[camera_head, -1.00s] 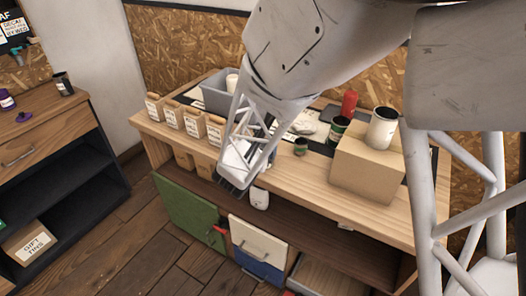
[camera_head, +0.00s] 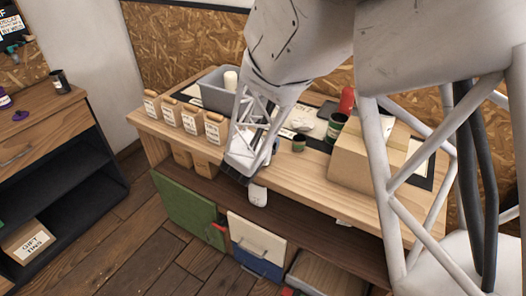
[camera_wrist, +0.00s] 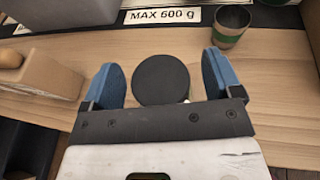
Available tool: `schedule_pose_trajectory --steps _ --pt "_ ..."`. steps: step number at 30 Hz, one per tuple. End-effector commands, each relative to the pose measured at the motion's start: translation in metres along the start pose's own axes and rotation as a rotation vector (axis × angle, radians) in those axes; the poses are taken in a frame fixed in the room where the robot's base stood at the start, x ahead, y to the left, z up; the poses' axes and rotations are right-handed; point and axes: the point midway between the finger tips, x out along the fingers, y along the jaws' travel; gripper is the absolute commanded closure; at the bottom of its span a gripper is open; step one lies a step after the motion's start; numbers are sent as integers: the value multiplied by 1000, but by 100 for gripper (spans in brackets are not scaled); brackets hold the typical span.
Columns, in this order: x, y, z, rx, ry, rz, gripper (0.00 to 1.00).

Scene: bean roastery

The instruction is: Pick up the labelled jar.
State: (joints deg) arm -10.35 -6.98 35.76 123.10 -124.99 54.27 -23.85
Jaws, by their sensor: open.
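A round dark lid (camera_wrist: 161,80) shows in the wrist view between my fingertips, seen from above. A small light and green patch shows at its lower right edge; no label text is readable. It appears to top the jar, whose body is mostly hidden under it. My gripper (camera_wrist: 160,82) is open, with one blue finger pad on each side of the lid. Small gaps show between lid and pads. In the head view my gripper (camera_head: 245,168) is over the front part of the counter, and hides the jar there.
Several labelled kraft bags (camera_head: 192,120) stand left of my gripper on the counter (camera_head: 310,172). A small green-banded cup (camera_wrist: 232,22) stands ahead to the right. A cardboard box (camera_head: 358,165) and red bottle (camera_head: 347,100) are further right. A grey bin (camera_head: 215,92) stands behind.

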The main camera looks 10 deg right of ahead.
Motion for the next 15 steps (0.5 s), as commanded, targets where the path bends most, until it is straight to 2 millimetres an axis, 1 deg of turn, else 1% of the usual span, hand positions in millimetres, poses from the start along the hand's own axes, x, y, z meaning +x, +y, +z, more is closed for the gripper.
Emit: schedule_pose_trajectory --steps 7,8,15 --pt "0 0 0 0 0 0 15" --pt "0 0 0 0 0 0 17" --pt "0 0 0 0 0 0 54"
